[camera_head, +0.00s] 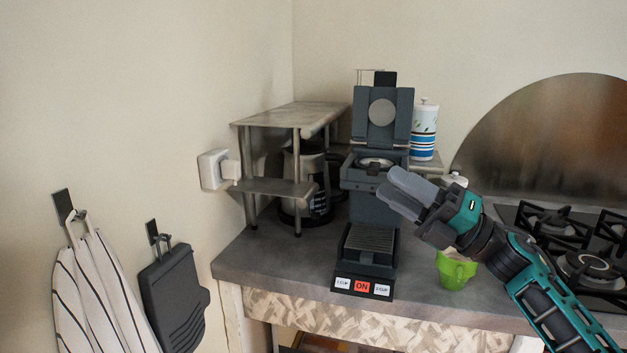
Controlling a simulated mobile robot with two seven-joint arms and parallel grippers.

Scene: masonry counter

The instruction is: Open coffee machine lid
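The dark grey coffee machine (372,208) stands on the counter. Its lid (384,117) is raised upright at the top, with a light round disc on its inner face. The open top of the machine below the lid shows a round metal part. My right gripper (392,192) comes in from the lower right, its grey fingers in front of the machine's right side, below the raised lid. The fingers lie close together and overlap in this view, so their opening is unclear. No object shows between them. My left gripper is not in view.
A metal shelf (283,116) with a dark coffee pot (305,185) stands left of the machine. A striped canister (424,132) is behind it. A green cup (455,270) sits beneath my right arm. A gas stove (575,250) is at right. A cloth (95,290) hangs at left.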

